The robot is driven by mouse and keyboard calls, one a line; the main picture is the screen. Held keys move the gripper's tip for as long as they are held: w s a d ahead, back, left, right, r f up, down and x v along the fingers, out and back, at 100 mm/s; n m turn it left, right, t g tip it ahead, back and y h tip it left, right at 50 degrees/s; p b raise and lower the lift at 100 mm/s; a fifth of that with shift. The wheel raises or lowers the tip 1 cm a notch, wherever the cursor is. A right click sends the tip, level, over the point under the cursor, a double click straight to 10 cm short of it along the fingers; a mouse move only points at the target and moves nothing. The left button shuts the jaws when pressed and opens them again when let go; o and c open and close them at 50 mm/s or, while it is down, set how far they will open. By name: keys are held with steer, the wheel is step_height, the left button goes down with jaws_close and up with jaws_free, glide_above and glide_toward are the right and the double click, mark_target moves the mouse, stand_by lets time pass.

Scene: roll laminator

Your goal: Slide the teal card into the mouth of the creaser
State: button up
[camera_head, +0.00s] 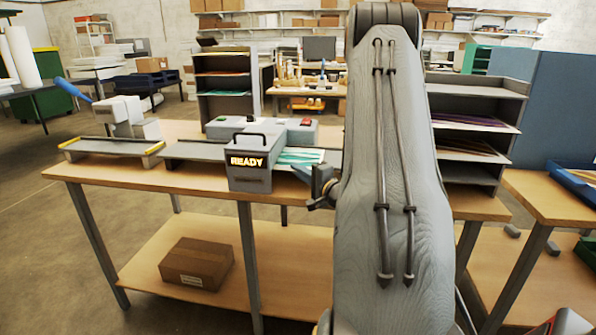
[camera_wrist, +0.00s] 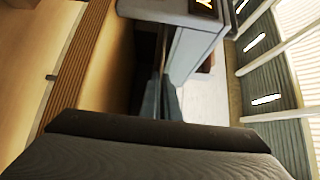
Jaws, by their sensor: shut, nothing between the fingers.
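The creaser (camera_head: 250,172) is a grey machine with a lit READY sign and a black handle, standing on the wooden workbench. A pale card with teal stripes (camera_head: 299,157) lies flat on the bed to the right of the creaser housing. Its left end meets the housing in the picture; I cannot tell how far it reaches into the mouth. My gripper (camera_head: 324,190) is shut and empty at the bench's front edge, just right of and below the card. In the wrist view the creaser (camera_wrist: 185,48) shows beyond my gripper; no card is clear there.
A long grey tray (camera_head: 110,148) with yellow ends extends left of the creaser, beside a white device with a blue lever (camera_head: 125,112). A box with red and green buttons (camera_head: 290,132) stands behind. A cardboard box (camera_head: 196,265) sits on the lower shelf. My arm hides the bench's right part.

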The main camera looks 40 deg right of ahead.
steer(key=o, duration=0.5)
steer(key=s, duration=0.2)
steer(key=s+b, duration=0.1)
steer(key=s, duration=0.4)
steer(key=shift+s+a, duration=0.3)
steer(key=shift+s, duration=0.1)
